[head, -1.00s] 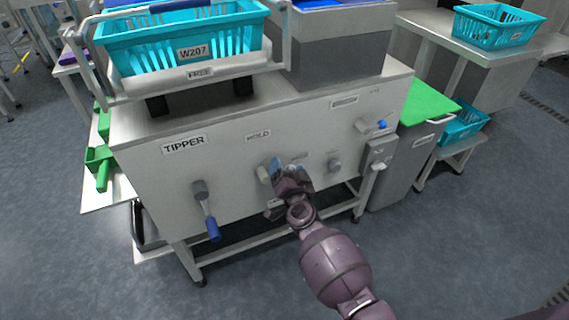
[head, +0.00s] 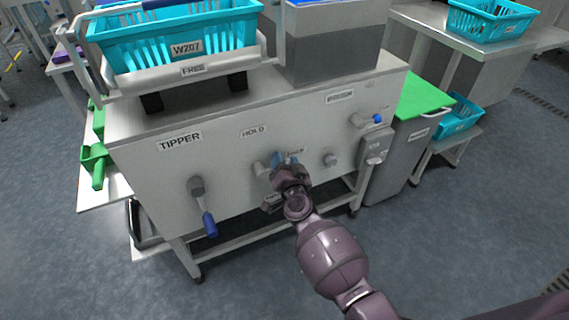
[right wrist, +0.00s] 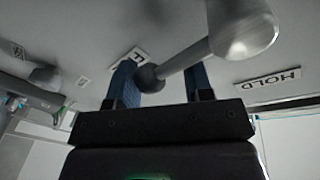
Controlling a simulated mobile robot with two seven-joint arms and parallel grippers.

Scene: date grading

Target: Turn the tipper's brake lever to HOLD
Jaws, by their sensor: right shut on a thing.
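The tipper (head: 225,155) is a pale metal cabinet marked TIPPER. Its brake lever has a grey hub (head: 260,168) below and right of the HOLD label (head: 253,131). The lever points right from the hub, toward a second, partly hidden label (head: 295,151). In the right wrist view the lever (right wrist: 187,58) runs from its hub to a dark ball knob (right wrist: 149,78). My right gripper (head: 285,160) is shut on the lever near its knob end, with a blue-padded finger on each side. In that view the HOLD label (right wrist: 275,84) is at the right. My left gripper is not visible.
A blue-handled crank (head: 207,212) hangs left of the lever. A grey knob (head: 330,160) and a blue-tipped valve handle (head: 370,119) are to the right. A teal basket (head: 185,38) marked W207 sits on the cradle above. Open floor lies in front.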

